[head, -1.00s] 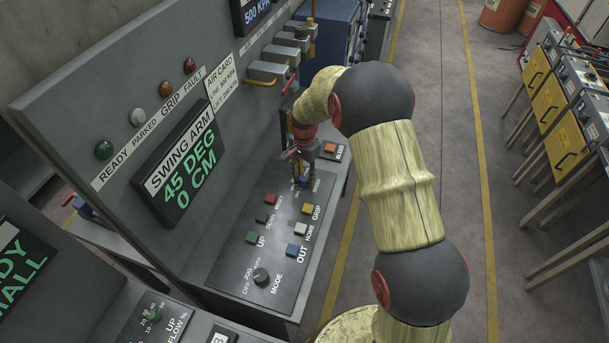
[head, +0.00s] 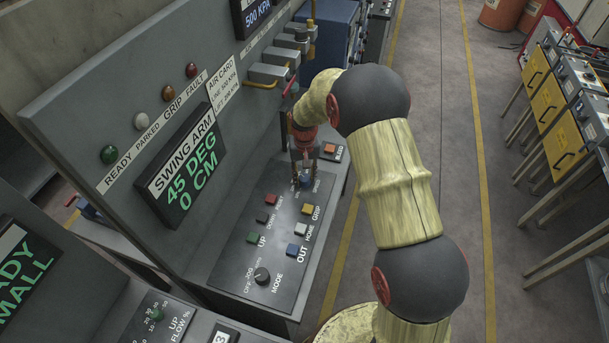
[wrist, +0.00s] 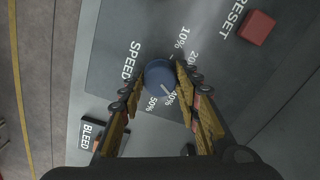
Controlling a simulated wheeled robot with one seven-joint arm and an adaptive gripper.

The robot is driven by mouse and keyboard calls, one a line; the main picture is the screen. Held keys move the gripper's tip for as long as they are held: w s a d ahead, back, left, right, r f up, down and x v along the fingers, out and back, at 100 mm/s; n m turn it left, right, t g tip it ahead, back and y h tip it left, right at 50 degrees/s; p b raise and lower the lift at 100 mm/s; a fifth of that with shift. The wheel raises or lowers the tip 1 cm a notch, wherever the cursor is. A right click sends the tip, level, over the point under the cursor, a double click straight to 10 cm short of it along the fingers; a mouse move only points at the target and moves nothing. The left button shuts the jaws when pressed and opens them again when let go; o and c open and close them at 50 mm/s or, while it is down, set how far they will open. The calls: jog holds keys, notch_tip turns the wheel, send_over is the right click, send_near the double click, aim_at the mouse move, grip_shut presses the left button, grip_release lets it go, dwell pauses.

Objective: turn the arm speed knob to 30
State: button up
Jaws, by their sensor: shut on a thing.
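The blue round speed knob (wrist: 160,75) sits on the grey panel, with the word SPEED beside it. Its white pointer line is directed at about the 40% mark. The 10%, 20, 40% and 50% marks show around it; the 30 mark is hidden, apparently behind my right finger. My gripper (wrist: 160,78) has one finger on each side of the knob and is shut on it. In the head view my gripper (head: 304,177) reaches down to the knob at the far end of the panel, mostly covering it.
A red RESET button (wrist: 257,27) lies right of the knob in the wrist view, and a BLEED button (wrist: 100,143) below left. In the head view, several push buttons and a black mode knob (head: 262,275) are nearer. The swing arm display (head: 183,168) reads 45 DEG, 0 CM.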

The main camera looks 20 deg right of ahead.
aim_at(304, 177)
jog(key=n, duration=0.5)
jog(key=shift+n+p, duration=0.3)
jog(key=shift+n, duration=0.1)
dwell(0.4)
jog(key=o, duration=1.2)
jog(key=shift+c, duration=0.2)
notch_tip(304, 177, up, 12)
